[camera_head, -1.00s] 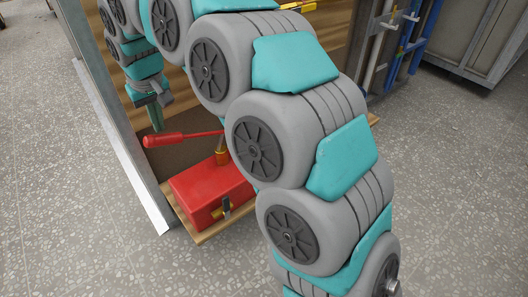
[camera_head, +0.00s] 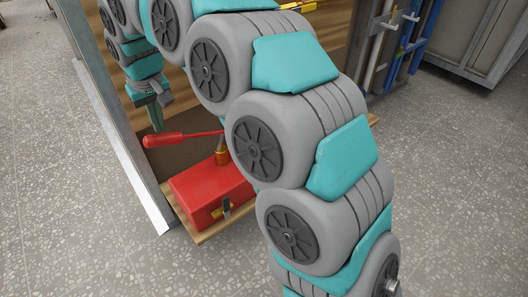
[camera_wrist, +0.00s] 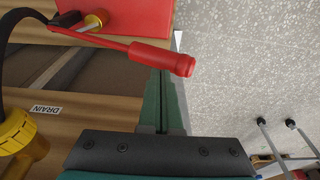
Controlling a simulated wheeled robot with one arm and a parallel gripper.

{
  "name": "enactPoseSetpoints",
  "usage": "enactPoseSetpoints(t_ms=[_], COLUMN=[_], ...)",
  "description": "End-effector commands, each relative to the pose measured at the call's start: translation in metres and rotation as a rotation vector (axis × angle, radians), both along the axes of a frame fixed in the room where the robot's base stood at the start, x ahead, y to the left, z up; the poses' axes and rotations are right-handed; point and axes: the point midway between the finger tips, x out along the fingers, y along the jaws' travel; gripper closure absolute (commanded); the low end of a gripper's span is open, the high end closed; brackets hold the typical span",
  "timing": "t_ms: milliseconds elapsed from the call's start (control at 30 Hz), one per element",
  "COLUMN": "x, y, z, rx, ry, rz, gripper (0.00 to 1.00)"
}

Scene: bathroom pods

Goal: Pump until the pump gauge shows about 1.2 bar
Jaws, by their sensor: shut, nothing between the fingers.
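The red pump (camera_head: 205,190) sits on a wooden board at the foot of the panel. Its lever (camera_head: 180,137) points left and lies nearly level, with a thick red grip at its end. My gripper (camera_head: 157,128) hangs just above that grip, pointing down, with green fingers. In the wrist view my shut fingers (camera_wrist: 163,90) are empty, and the lever grip (camera_wrist: 162,57) crosses beyond their tips. I cannot tell whether they touch it. The pump body (camera_wrist: 112,15) is cut off at the top there. No gauge reading can be made out in either view.
My arm hides much of the panel in the head view. A yellow valve part (camera_wrist: 20,138) and a DRAIN label (camera_wrist: 45,109) are at the left of the wrist view. Blue and grey pipes (camera_head: 400,50) stand at the back right. Open speckled floor (camera_head: 90,240) lies in front.

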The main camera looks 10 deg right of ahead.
Motion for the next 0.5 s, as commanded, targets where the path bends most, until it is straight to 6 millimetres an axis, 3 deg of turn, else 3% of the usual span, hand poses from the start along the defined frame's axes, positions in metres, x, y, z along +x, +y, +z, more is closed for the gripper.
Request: enactPoseSetpoints(t_ms=[133,500], x=[0.000,0.000], y=[-0.001,-0.001], z=[-0.013,-0.081], rx=[-0.002,-0.002], ry=[0.002,0.002], rz=[-0.001,-0.001], gripper=[1.00,1.00])
